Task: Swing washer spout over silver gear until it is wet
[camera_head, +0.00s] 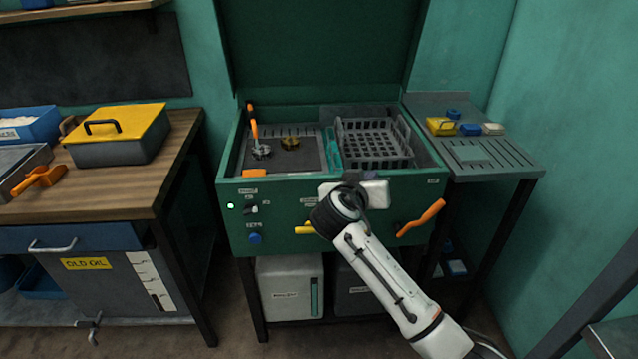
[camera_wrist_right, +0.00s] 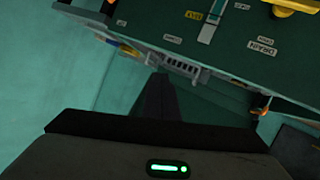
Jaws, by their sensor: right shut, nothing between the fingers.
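The green parts washer (camera_head: 335,235) stands with its lid up. Its spout (camera_head: 252,122), with an orange part, rises at the left rear of the basin and reaches toward the silver gear (camera_head: 262,152). I cannot tell whether the gear is wet; no stream of liquid is visible. A brass-coloured gear (camera_head: 290,142) lies to its right on the dark plate. My right gripper (camera_wrist_right: 156,98) is shut and empty. In the head view its arm crosses the washer's front panel, well right of and nearer than the spout. My left gripper is not in view.
A grey basket (camera_head: 375,145) fills the basin's right half. Orange (camera_head: 421,218) and yellow (camera_head: 305,229) handles stick out of the front panel. A slatted side shelf (camera_head: 490,165) holds small blocks. A wooden bench (camera_head: 105,188) with a yellow-lidded box (camera_head: 120,133) stands left.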

